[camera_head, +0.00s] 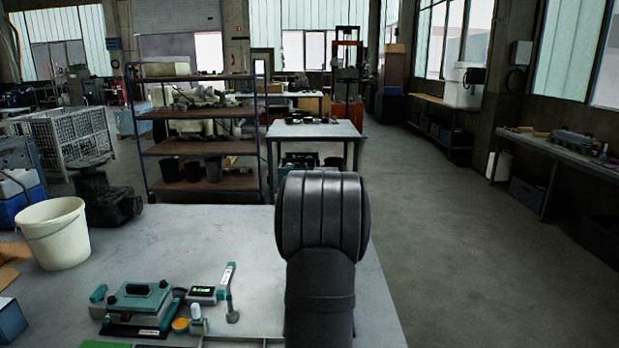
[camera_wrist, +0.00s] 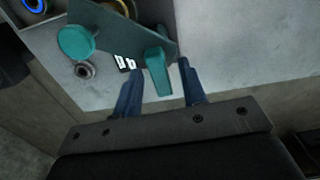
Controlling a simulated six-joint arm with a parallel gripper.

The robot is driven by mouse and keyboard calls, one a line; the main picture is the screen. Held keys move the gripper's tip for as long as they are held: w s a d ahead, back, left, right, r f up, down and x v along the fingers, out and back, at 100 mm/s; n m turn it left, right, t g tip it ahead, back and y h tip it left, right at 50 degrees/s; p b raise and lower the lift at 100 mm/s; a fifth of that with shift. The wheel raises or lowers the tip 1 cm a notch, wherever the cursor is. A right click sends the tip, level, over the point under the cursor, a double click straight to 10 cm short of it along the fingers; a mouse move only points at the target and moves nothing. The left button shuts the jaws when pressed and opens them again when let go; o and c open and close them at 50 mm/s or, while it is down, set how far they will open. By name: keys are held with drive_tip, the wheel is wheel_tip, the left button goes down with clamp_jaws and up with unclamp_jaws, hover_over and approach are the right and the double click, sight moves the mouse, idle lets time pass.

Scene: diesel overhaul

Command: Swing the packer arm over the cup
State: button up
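A teal and black bench device (camera_head: 140,302) sits on the grey table in the head view, with a small digital display (camera_head: 202,294) beside it. To its right, an upright teal and pale bar (camera_head: 228,275) stands near a grey knob-like part (camera_head: 232,316). A small orange disc (camera_head: 181,324) lies in front; I cannot tell which part is the cup. In the wrist view, my gripper (camera_wrist: 160,72) is open, its two blue fingers either side of a teal handle (camera_wrist: 157,75). A gap shows beside the handle. A teal disc (camera_wrist: 76,43) and round metal part (camera_wrist: 84,71) lie left of it.
A white bucket (camera_head: 55,233) stands at the table's left. A blue-ringed round part (camera_wrist: 34,5) shows at the wrist view's top left. Bare tabletop (camera_head: 200,235) lies behind the device.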

drive_tip(key=shift+r, duration=0.1)
drive_tip(key=shift+r, duration=2.65)
drive_tip(key=shift+r, duration=0.1)
drive_tip(key=shift+r, duration=1.9)
drive_tip(key=shift+r, duration=1)
drive_tip(key=shift+o, duration=0.4)
drive_tip(key=shift+f, duration=1)
idle(0.5)
